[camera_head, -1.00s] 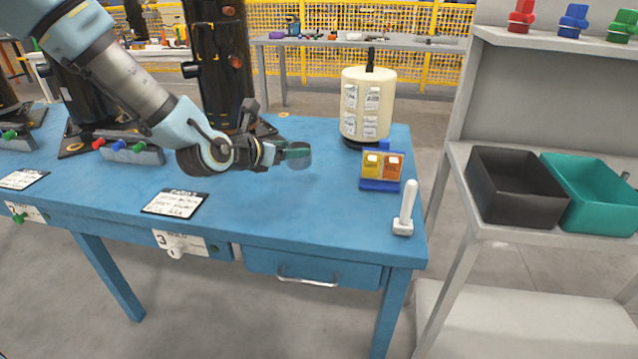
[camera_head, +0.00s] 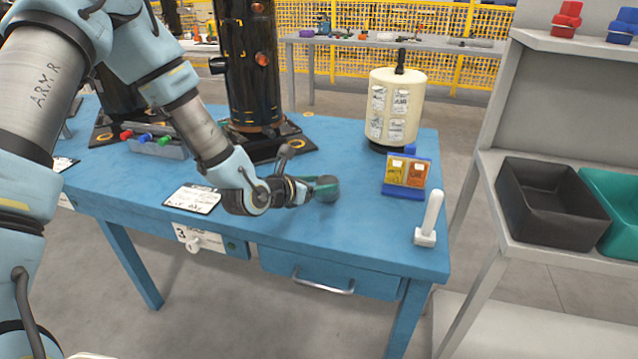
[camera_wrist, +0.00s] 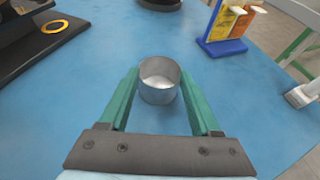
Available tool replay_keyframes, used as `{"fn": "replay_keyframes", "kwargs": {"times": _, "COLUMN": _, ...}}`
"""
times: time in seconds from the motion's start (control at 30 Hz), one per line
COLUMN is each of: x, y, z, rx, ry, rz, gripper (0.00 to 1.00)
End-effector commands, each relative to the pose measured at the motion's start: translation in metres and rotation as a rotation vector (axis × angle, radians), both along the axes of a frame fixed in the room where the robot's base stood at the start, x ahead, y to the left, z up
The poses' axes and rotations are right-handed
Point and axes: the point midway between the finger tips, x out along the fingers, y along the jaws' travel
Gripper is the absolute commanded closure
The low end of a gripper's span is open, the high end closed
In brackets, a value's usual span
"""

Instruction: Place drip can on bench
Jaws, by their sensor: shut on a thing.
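The drip can is a small round open-topped metal can (camera_wrist: 159,82), seen from above in the wrist view between the tips of my two green fingers. My gripper (camera_wrist: 160,92) is shut on it. The can is mostly hidden there behind the green fingers. It is low over the bench top; I cannot tell whether its base touches.
A cream cylinder (camera_head: 393,108) and a blue stand with yellow and orange packets (camera_head: 405,176) are at the bench's right. A white-handled tool (camera_head: 430,218) is near the front right corner. A black compressor (camera_head: 252,75) stands behind. Bench top around the can is clear.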

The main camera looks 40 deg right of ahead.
Motion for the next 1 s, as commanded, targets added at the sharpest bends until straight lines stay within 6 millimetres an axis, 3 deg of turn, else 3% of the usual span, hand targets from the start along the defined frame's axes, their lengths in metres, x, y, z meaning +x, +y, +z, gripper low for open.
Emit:
{"fn": "replay_keyframes", "kwargs": {"times": 0.27, "x": 0.0, "y": 0.0, "z": -0.002, "rx": -0.001, "ry": -0.001, "rz": 0.001, "gripper": 0.9}}
{"fn": "replay_keyframes", "kwargs": {"times": 0.3, "x": 0.0, "y": 0.0, "z": -0.002, "rx": -0.001, "ry": -0.001, "rz": 0.001, "gripper": 0.35}}
{"fn": "replay_keyframes", "kwargs": {"times": 0.57, "x": 0.0, "y": 0.0, "z": -0.002, "rx": -0.001, "ry": -0.001, "rz": 0.001, "gripper": 0.06}}
{"fn": "replay_keyframes", "kwargs": {"times": 0.87, "x": 0.0, "y": 0.0, "z": 0.002, "rx": -0.001, "ry": -0.002, "rz": -0.001, "gripper": 0.06}}
{"fn": "replay_keyframes", "kwargs": {"times": 1.0, "x": 0.0, "y": 0.015, "z": 0.007, "rx": 0.001, "ry": 0.0, "rz": 0.003, "gripper": 0.06}}
